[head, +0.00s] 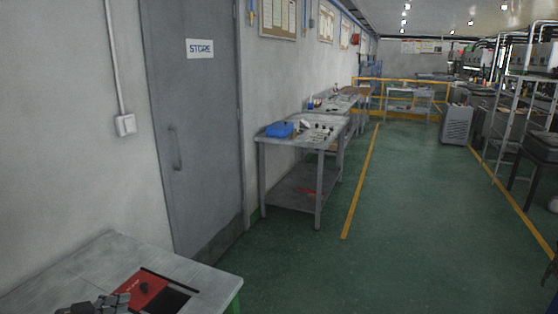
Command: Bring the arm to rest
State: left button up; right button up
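A dark grey, blocky form that looks like my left gripper (98,304) shows at the bottom left, cut off by the frame's lower edge. It is over or beside the near grey table (75,262), close to a red and black item (146,288) on that table. Whether it touches the table or holds anything cannot be seen, nor whether its fingers are open. My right gripper cannot be made out; only a small dark shape shows at the lower right edge, too little to identify.
A grey door marked STORE (195,130) is in the left wall. A workbench (290,143) with a blue box (279,129) stands along the wall. Green floor (300,268) is clear between yellow lines. Racks and a grey cabinet (457,124) stand at right.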

pick_arm(q)
jog(key=s+d+f+g+y, duration=0.35)
jog(key=s+d+f, duration=0.65)
jog(key=s+f, duration=0.4)
jog(key=s+d+f+n+g+y, duration=0.1)
jog(key=s+n+y, duration=0.1)
jog(key=s, duration=0.5)
jog(key=s+d+n+g+y, duration=0.1)
jog(key=s+d+n+g, duration=0.1)
jog(key=s, duration=0.5)
notch_tip(320, 180, down, 30)
jog(key=s+g+b, duration=0.1)
jog(key=s+b, duration=0.1)
jog(key=b, duration=0.3)
jog(key=s+a+f+b, duration=0.1)
jog(key=s+f+b, duration=0.1)
jog(key=s+f, duration=0.6)
jog(key=s+a+f+g+b, duration=0.1)
jog(key=s+a+f+b, duration=0.1)
jog(key=s+f, duration=0.7)
notch_tip(320, 180, down, 5)
jog(key=shift+s+a+r+y, duration=0.1)
jog(key=shift+s+a+y, duration=0.15)
jog(key=shift+y, duration=0.1)
pick_arm(e)
notch_tip(320, 180, down, 10)
jog(key=s, duration=0.1)
jog(key=shift+r, duration=0.2)
